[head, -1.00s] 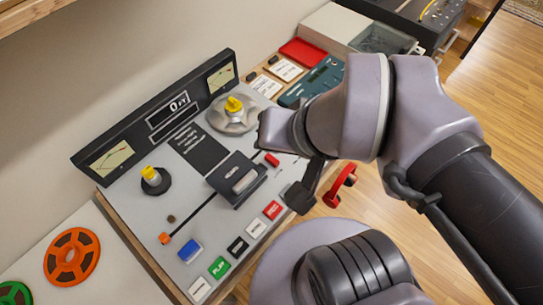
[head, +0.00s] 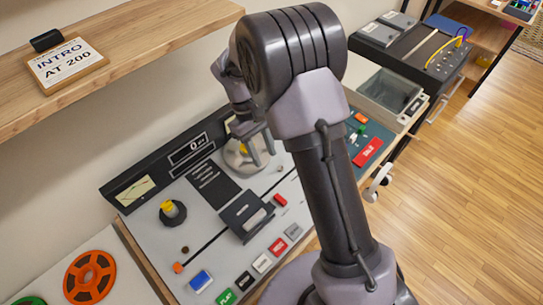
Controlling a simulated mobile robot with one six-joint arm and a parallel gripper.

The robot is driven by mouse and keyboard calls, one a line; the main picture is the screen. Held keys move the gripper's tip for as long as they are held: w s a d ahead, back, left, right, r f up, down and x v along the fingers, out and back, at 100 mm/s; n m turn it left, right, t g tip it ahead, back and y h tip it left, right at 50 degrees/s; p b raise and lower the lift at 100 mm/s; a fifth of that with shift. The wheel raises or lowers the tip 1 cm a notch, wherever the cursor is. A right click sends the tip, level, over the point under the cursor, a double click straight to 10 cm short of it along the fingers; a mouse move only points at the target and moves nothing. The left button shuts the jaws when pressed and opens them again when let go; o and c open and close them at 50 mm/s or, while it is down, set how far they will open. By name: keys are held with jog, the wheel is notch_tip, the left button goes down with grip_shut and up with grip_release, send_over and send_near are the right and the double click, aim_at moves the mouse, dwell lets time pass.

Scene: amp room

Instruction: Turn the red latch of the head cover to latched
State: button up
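The head cover (head: 241,217) is a black block in the middle of the grey tape deck's sloping top. A small red latch (head: 280,200) sits just beyond its right side; whether it is latched is too small to tell. My gripper (head: 260,152) is over the deck's upper right part, up and left of the latch and apart from it. Its two grey fingers look spread, with nothing visible between them. They partly cover the silver reel hub (head: 236,160) with its yellow knob.
A row of buttons runs along the deck's front, including a red one (head: 278,246). A black knob with a yellow top (head: 172,212) stands at left. A wooden shelf (head: 120,45) overhangs at upper left. My arm hides the deck's right edge.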

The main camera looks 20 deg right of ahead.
aim_at(280, 199)
jog(key=b+x, duration=0.5)
jog(key=x, duration=1.3)
jog(key=shift+b, duration=0.3)
jog(key=shift+c, duration=0.2)
grip_shut()
